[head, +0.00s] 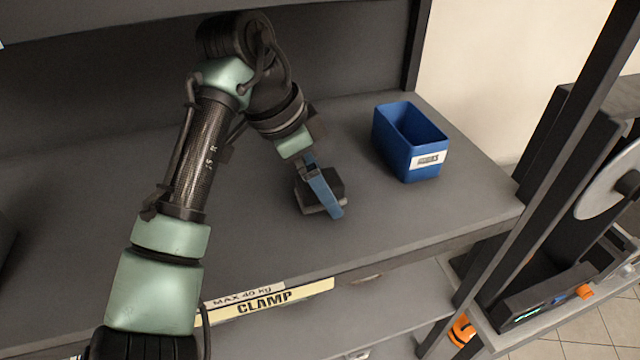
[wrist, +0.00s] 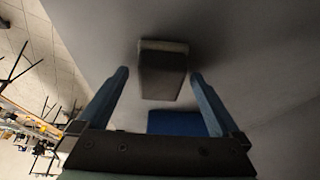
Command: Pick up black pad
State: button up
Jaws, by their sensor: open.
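The black pad (head: 309,201) is a small dark block with a lighter grey edge, lying on the grey shelf top. My gripper (head: 332,208) is over it in the head view, and its blue finger hides part of the pad. In the wrist view the pad (wrist: 162,72) shows ahead of and between the two blue fingers of my gripper (wrist: 160,85). The fingers are apart, with a gap on each side of the pad. I cannot tell how far the fingertips reach down beside it.
A blue bin (head: 408,142) with a white label stands to the right of the pad on the grey shelf (head: 250,240). A label strip (head: 265,301) runs along the shelf's front edge. A dark upright post (head: 550,150) stands at the right.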

jog(key=c, duration=1.4)
jog(key=shift+r, duration=0.15)
